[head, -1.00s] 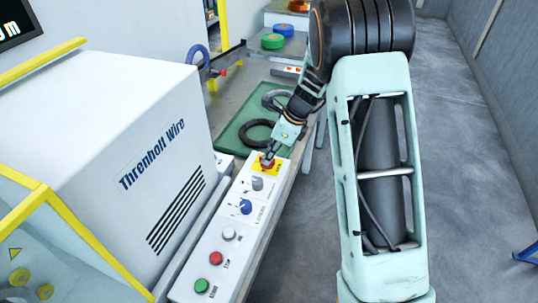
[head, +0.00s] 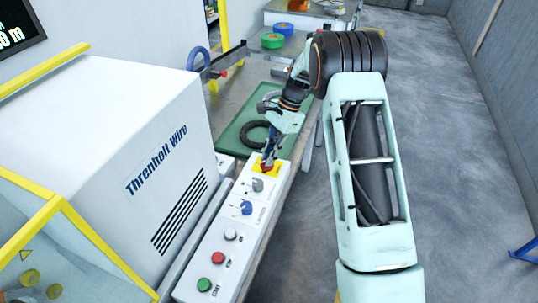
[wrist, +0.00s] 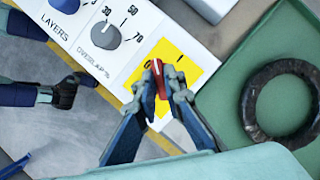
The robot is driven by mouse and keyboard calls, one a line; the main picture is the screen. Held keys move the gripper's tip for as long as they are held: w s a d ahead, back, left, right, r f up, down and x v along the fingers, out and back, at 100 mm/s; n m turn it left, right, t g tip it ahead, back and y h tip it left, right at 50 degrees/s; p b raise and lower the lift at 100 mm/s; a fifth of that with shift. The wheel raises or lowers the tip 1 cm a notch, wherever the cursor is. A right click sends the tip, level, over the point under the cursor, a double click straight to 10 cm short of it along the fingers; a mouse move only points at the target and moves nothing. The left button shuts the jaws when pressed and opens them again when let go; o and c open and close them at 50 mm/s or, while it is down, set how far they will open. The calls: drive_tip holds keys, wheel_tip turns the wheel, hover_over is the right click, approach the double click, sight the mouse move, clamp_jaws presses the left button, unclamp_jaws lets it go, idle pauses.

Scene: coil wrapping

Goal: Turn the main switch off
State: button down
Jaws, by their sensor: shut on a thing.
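The main switch is a red handle on a yellow plate at the far end of the white control panel. In the head view my gripper (head: 268,160) points steeply down onto the yellow plate (head: 279,173) and mostly covers the handle. In the wrist view the red handle (wrist: 151,100) stands between the fingers of my gripper (wrist: 164,76), which are shut on it. The yellow plate (wrist: 190,50) shows around it, with a dark mark near its upper side. Which setting the handle is at I cannot tell.
The grey overlap knob (wrist: 105,35) and the blue layers knob (head: 246,208) sit beside the switch. White, red (head: 218,257) and green buttons are nearer. A green mat (head: 228,139) with a black ring (head: 256,132) lies beyond. The white machine (head: 115,150) stands left.

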drive_tip(key=n+h, duration=0.1)
drive_tip(key=n, duration=0.2)
drive_tip(key=n+g+h, duration=0.1)
drive_tip(key=n, duration=0.3)
drive_tip(key=shift+w+a+g, duration=0.1)
drive_tip(key=shift+w+g, duration=0.1)
drive_tip(key=shift+g, duration=0.1)
idle(0.4)
drive_tip(key=c, duration=2)
unclamp_jaws()
drive_tip(key=shift+r, duration=0.1)
drive_tip(key=v, duration=1.1)
drive_tip(key=shift+w+r, duration=0.25)
drive_tip(key=shift+r, duration=0.1)
